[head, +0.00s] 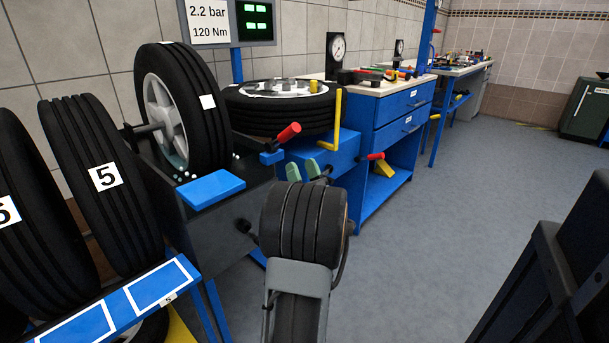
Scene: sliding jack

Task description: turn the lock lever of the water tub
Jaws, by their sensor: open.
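The water tub (225,215) is a dark grey box at left centre, with a tyre on a silver wheel standing upright in it. At its right end a lever with a red grip (289,132) rises slantwise to the right from a blue block (271,158). My gripper (303,171) shows as two green fingertips beyond my black wrist, spread apart with nothing visible between them. In the picture they are just below and slightly right of the red grip, apart from it. The depth between them is unclear. My wrist hides the gripper's body and part of the tub's right side.
A blue tyre machine with a flat tyre (280,107) and yellow post (338,115) stands behind. Another red-gripped lever (375,156) is beside the blue workbench (395,125). A rack with numbered tyres (105,180) is at left. The floor at right centre is clear.

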